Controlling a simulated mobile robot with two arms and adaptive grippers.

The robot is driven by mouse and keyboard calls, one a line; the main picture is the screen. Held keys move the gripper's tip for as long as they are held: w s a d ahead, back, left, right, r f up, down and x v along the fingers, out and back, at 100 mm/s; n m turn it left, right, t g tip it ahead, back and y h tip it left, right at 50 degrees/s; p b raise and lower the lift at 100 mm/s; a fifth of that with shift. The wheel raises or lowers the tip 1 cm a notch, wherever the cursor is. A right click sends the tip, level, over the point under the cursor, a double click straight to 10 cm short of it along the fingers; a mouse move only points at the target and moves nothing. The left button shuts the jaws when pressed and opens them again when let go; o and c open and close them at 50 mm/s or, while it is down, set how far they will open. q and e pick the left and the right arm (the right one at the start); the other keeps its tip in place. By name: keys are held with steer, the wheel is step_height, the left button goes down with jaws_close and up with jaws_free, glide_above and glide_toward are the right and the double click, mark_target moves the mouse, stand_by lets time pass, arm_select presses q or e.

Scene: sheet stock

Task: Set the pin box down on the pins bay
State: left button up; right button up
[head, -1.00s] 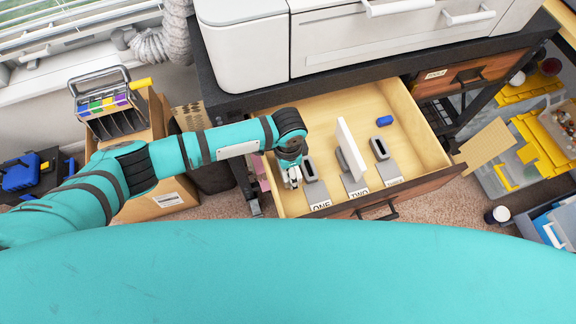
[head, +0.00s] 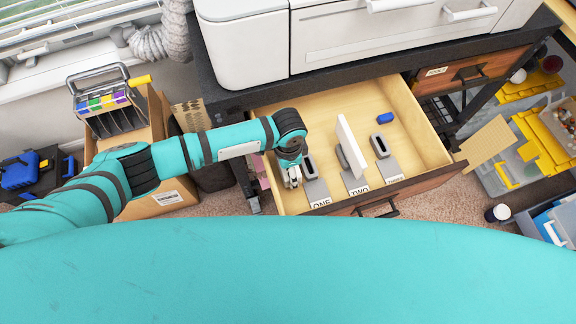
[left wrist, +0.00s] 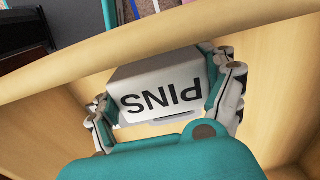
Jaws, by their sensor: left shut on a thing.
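The pin box (left wrist: 165,88) is a pale grey box with PINS in dark letters, upside down in the left wrist view. My left gripper (left wrist: 168,80) has a finger on each side of it and is shut on it. In the head view the left gripper (head: 291,177) points down inside the open drawer, at its left side, just left of the grey holder labelled ONE (head: 315,190). The box is mostly hidden there by the gripper. I cannot make out a bay marked for pins, nor whether the box touches the drawer floor. My right gripper is not in view.
The open wooden drawer (head: 420,120) also holds a grey holder labelled TWO (head: 354,183), a third grey holder (head: 386,168), an upright white panel (head: 351,148) and a blue piece (head: 385,118). The drawer's back half is mostly clear. A cardboard box (head: 160,190) stands left.

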arm_select(q)
steer(key=shift+f, duration=0.65)
steer(key=shift+f, duration=0.1)
stand_by(0.5)
steer(key=o, duration=1.6)
steer(key=shift+c, duration=0.2)
steer(key=shift+r+p, duration=4.5)
steer(key=shift+p, duration=0.05)
